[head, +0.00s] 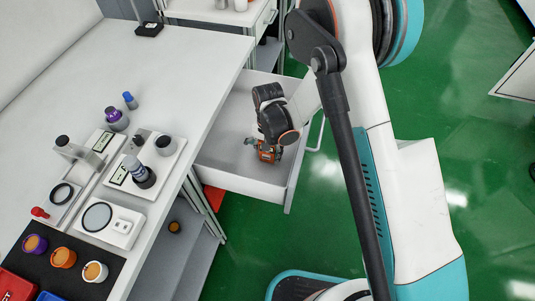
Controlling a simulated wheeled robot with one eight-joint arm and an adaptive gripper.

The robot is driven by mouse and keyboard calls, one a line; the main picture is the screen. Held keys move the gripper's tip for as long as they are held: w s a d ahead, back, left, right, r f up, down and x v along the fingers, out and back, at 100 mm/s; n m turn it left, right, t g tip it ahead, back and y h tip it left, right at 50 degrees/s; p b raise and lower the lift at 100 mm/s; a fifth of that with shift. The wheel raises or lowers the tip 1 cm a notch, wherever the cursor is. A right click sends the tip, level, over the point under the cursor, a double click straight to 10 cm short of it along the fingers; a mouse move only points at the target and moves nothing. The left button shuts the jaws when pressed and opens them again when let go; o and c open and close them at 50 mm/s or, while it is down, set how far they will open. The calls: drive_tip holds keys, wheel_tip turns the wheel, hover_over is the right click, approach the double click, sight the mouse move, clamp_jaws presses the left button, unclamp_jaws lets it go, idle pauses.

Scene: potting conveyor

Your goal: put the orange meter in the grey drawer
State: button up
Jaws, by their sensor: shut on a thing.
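The grey drawer (225,153) is pulled open from under the white bench, with its handle at the right. My gripper (264,146) is inside the drawer's outline, pointing down near its front panel. It is shut on the orange meter (267,155), which shows as a small orange and dark thing below it. My gripper partly hides the meter. I cannot tell whether the meter touches the drawer floor.
The bench top (160,75) at the left carries several instruments and bottles, with a black mat (70,270) holding coloured pots near the front. An open lower shelf (185,255) is below. Green floor (270,235) lies clear in front of the drawer.

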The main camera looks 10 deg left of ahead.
drive_tip(key=o, duration=1.7)
drive_tip(key=r+p, duration=0.1)
drive_tip(key=r, duration=0.3)
drive_tip(key=r+p, duration=0.2)
drive_tip(key=r, duration=0.2)
drive_tip(key=w+r+p, duration=0.1)
drive_tip(key=r, duration=0.3)
